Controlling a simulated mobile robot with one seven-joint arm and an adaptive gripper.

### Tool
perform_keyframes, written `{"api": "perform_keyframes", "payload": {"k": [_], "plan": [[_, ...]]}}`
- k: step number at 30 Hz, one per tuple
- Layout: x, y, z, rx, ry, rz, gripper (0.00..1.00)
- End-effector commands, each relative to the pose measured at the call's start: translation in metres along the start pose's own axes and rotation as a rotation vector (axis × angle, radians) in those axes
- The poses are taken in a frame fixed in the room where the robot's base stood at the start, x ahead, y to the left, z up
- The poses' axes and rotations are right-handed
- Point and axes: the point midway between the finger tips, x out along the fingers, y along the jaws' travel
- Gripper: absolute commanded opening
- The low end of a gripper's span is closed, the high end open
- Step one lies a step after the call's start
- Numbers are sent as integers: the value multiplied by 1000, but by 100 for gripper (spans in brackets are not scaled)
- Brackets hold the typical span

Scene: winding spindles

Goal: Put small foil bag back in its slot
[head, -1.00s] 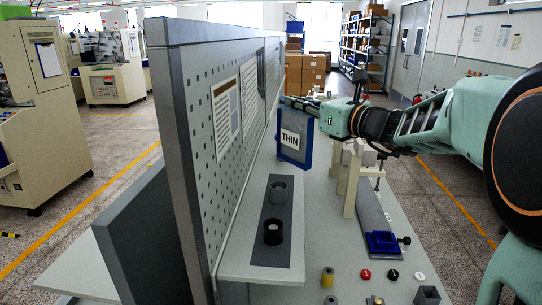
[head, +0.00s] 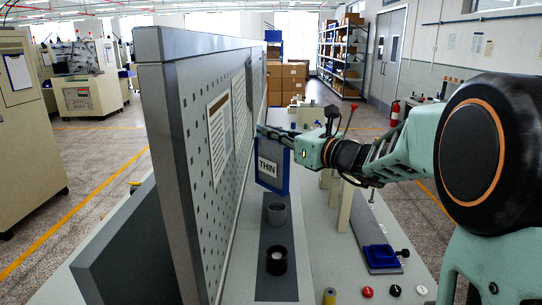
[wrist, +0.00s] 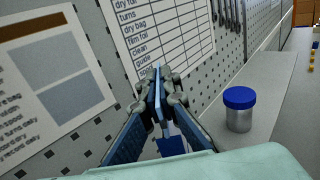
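A flat blue-edged piece marked THIN (head: 268,168) hangs upright from my gripper (head: 280,132) in the head view, close to the pegboard. I cannot tell for sure that it is the small foil bag; no other bag is recognisable. In the wrist view the fingers of my gripper (wrist: 160,98) are closed on a thin blue edge (wrist: 157,82), with part of the blue piece (wrist: 170,144) showing below between the fingers. No slot for the bag can be made out.
The pegboard (head: 190,135) stands upright on the left, with printed sheets (wrist: 165,45). A grey cup (head: 277,213) and a black cup (head: 276,262) stand on a dark strip below the piece. A blue fixture (head: 381,257) lies right.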

Motion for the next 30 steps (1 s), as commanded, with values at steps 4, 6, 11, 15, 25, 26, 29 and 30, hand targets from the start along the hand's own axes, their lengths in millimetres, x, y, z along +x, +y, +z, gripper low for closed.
{"api": "perform_keyframes", "payload": {"k": [4, 6, 11, 15, 25, 26, 29, 30], "plan": [[0, 0, -14, 1, 0, 1, 0], [0, 0, -23, 2, 1, 1, 0], [0, 0, -44, 2, 0, 2, 0], [0, 0, -49, -2, -1, 1, 0], [0, 0, -51, -2, -1, 1, 6], [0, 0, -51, -2, -1, 1, 10], [0, 0, -51, -2, -1, 1, 21], [0, 0, -51, -1, -1, 1, 22]]}}
